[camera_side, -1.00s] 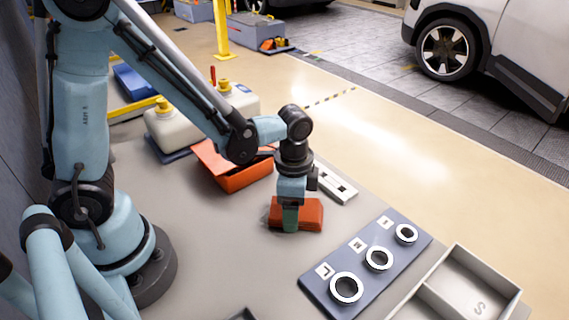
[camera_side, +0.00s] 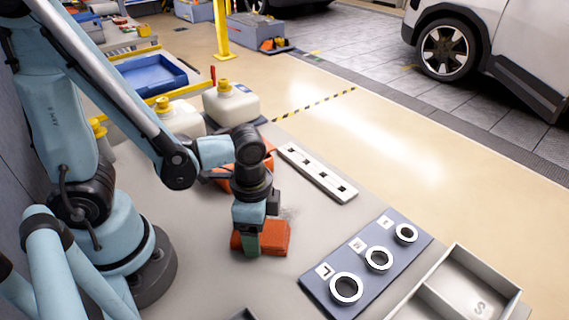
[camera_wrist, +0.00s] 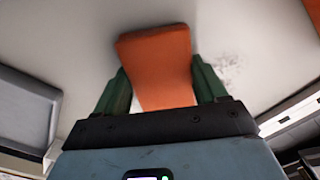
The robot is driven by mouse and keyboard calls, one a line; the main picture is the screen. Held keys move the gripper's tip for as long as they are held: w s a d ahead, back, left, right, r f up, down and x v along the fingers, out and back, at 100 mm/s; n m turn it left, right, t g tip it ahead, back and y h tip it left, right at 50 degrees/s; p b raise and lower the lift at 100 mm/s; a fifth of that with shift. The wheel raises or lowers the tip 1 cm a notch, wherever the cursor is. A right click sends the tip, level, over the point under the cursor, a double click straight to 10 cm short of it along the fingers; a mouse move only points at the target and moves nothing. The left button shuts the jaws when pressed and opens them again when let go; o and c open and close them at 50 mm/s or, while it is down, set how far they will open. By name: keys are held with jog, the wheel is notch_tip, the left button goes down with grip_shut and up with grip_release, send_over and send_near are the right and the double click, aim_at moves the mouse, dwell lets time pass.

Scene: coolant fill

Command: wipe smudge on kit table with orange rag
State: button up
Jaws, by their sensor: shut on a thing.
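The orange rag (camera_side: 274,238) is a folded block on the grey kit table (camera_side: 205,280). My gripper (camera_side: 251,246) is shut on it, with its green fingers at the rag's near side. In the wrist view the rag (camera_wrist: 155,62) sits between the two green fingers. A faint dark smudge (camera_wrist: 232,68) shows on the pale table to the right of the rag there. In the side view the smudge (camera_side: 291,212) is a faint grey patch just behind and right of the rag. I cannot tell whether the rag presses on the table.
A blue panel with several white rings (camera_side: 322,292) lies to the right, beside a grey divided tray (camera_side: 449,285). A white slotted strip (camera_side: 318,172) lies behind. An orange bin (camera_side: 268,160) and white jugs with yellow caps (camera_side: 231,104) stand at the back.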

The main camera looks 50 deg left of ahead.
aim_at(269, 223)
jog(key=shift+s, duration=0.45)
jog(key=w, duration=0.2)
jog(key=shift+w, duration=0.3)
jog(key=shift+w+r, duration=0.15)
jog(key=shift+w, duration=2.1)
jog(key=shift+w+f, duration=0.2)
jog(key=shift+w, duration=2.4)
notch_tip(269, 223, up, 2)
jog(key=shift+s+r, duration=0.1)
jog(key=shift+s, duration=0.05)
notch_tip(269, 223, up, 6)
jog(key=shift+r, duration=0.15)
jog(key=shift+a, duration=0.1)
